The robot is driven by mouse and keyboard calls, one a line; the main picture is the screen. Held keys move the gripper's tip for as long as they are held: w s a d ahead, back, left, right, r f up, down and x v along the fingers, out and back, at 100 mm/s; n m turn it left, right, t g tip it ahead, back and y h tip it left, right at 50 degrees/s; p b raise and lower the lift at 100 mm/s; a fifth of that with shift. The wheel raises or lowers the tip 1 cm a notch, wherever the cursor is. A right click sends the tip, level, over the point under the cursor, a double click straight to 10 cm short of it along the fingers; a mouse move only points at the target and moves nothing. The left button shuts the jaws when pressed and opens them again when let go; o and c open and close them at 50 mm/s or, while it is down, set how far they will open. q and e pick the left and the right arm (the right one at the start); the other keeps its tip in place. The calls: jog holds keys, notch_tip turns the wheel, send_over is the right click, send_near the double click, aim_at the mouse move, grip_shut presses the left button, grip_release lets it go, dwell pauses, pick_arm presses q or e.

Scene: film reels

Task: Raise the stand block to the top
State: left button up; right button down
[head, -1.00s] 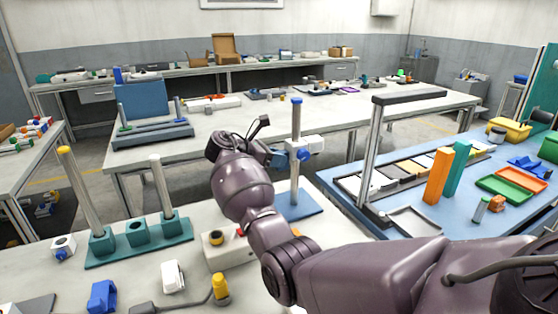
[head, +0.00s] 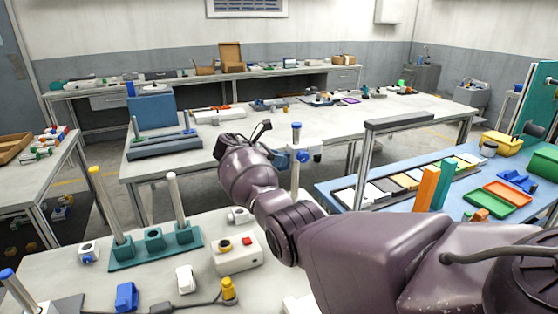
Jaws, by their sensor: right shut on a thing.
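The stand is an upright pale post (head: 295,180) with a blue cap (head: 297,125). The stand block (head: 315,150), white with a blue knob (head: 303,156), sits around the post a short way below the cap. My right gripper (head: 284,158) is at the block's left side and shut on it; its fingers are small and partly hidden by my wrist. My right arm comes in from the lower right and hides the foot of the stand. My left gripper is out of view.
On the near table stand a teal rack (head: 155,245) with tall rods, a white control box (head: 236,252) with a red button, and a blue block (head: 126,296). A blue table (head: 330,190) with a metal frame, orange and green blocks and trays is at right.

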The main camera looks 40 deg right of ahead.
jog(key=c, duration=1)
grip_release()
jog(key=shift+w+r, duration=0.15)
jog(key=shift+r, duration=0.35)
jog(key=shift+c, duration=0.2)
jog(key=shift+o, duration=0.6)
jog(key=shift+a, duration=0.1)
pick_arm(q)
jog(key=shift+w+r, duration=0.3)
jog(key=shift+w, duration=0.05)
pick_arm(e)
jog(key=shift+f, duration=0.25)
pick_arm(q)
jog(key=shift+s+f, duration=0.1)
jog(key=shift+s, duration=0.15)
pick_arm(e)
jog(key=v, duration=1)
jog(key=shift+a, duration=0.35)
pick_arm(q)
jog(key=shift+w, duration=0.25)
pick_arm(e)
jog(key=shift+r, duration=0.15)
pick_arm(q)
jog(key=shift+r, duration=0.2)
